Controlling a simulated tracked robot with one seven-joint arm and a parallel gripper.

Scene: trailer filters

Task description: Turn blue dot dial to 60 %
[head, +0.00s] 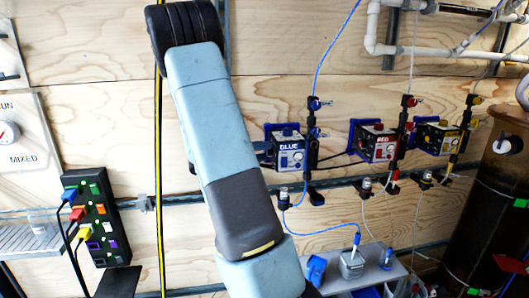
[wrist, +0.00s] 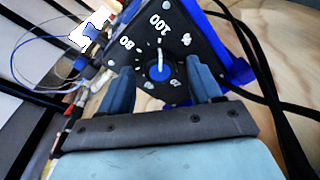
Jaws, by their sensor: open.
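In the wrist view, a black dial (wrist: 160,72) with a white pointer line sits on a dark panel with a blue edge. Its pointer points roughly toward the 100 mark, and an 80 mark shows to the left. My gripper (wrist: 161,76) is open, one finger on each side of the dial; I cannot tell whether they touch it. In the head view, the box labelled BLUE (head: 290,154) hangs on the wall right of my arm; my gripper is hidden there.
Boxes labelled RED (head: 379,147) and, further right, a yellow one (head: 436,138) hang beside the blue box. Tubes and black valve stands run between them. A grey shelf (head: 345,280) is below. Black cables (wrist: 270,90) hang right of the panel in the wrist view.

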